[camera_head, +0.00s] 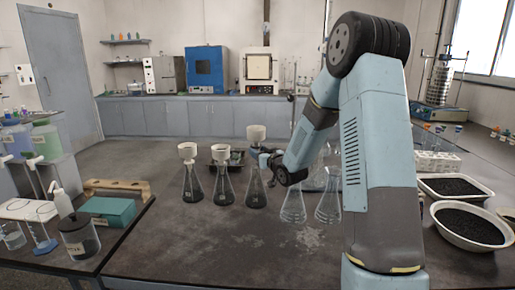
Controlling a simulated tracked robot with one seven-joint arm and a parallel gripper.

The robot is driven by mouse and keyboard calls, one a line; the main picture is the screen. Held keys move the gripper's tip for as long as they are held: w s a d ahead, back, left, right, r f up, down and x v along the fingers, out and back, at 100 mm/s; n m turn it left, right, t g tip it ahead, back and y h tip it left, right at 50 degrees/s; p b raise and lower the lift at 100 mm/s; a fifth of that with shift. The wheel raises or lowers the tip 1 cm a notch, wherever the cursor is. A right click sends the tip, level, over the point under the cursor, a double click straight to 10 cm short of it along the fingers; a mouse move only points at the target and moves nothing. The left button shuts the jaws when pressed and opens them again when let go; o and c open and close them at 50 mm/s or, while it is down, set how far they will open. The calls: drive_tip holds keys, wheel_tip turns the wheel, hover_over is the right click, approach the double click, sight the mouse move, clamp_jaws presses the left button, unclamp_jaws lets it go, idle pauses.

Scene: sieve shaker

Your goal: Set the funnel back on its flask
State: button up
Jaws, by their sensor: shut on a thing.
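A white funnel (256,132) shows above the third dark-filled conical flask (256,190). It sits higher than the two other funnels. My gripper (264,159) is just below the funnel's cup, shut on the funnel, apparently at its lower part. The gripper hides part of the funnel's lower end and the space near the flask's mouth, so I cannot tell whether the stem is in the neck. The flask stands upright on the dark bench. To its left, two similar flasks, one at the far left (192,186) and one in the middle (224,188), each carry a white funnel.
Clear, empty-looking flasks (293,207) stand to the right, close under my arm. A dark tray (225,156) lies behind the flasks. Bowls of black grains (470,226) are at the right. The bench front (200,245) is bare.

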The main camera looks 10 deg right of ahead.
sight(259, 170)
drive_tip(key=shift+w+f, duration=0.15)
drive_tip(key=shift+f, duration=0.7)
drive_tip(key=shift+w+f, duration=0.1)
drive_tip(key=shift+f, duration=0.9)
drive_tip(key=shift+s+f, duration=0.1)
drive_tip(key=shift+s, duration=0.05)
drive_tip(key=shift+f, duration=2.4)
idle(2.0)
drive_tip(key=o, duration=1.2)
